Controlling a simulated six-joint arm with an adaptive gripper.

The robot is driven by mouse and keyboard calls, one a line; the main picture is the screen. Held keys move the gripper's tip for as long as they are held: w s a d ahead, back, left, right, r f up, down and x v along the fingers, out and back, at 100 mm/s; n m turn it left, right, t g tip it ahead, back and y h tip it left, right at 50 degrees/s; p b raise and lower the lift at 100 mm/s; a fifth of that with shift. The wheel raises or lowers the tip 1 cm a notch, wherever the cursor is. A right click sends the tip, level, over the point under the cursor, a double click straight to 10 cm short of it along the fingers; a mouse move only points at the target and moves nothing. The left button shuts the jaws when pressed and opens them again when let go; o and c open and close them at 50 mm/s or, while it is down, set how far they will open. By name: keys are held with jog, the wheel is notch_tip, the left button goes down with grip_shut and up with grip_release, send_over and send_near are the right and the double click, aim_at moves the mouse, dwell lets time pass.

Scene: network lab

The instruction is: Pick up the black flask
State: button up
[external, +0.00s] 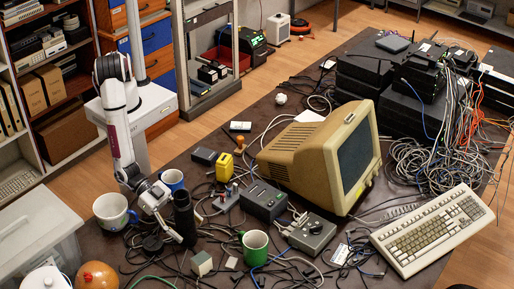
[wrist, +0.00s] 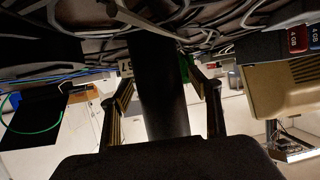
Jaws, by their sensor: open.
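The black flask (external: 184,214) stands upright on the dark table in the external view, right at my gripper (external: 186,227). In the wrist view, which looks upside down, the flask (wrist: 160,80) is a dark column running between the two fingers of my gripper (wrist: 163,80). The fingers are open, one on each side of the flask, and a gap shows between each finger and its side. The flask's far end is lost among the dark table and cables in the wrist view.
A white mug (external: 112,209) and a blue mug (external: 172,180) stand close on the left and behind. A green mug (external: 255,247) is to the right. A grey box (external: 263,201) and a beige monitor (external: 300,160) stand farther right. Loose cables surround the flask.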

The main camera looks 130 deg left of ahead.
aim_at(183, 204)
dwell(0.4)
jog(key=c, duration=1.7)
jog(key=shift+r, duration=0.3)
jog(key=shift+r, duration=4.7)
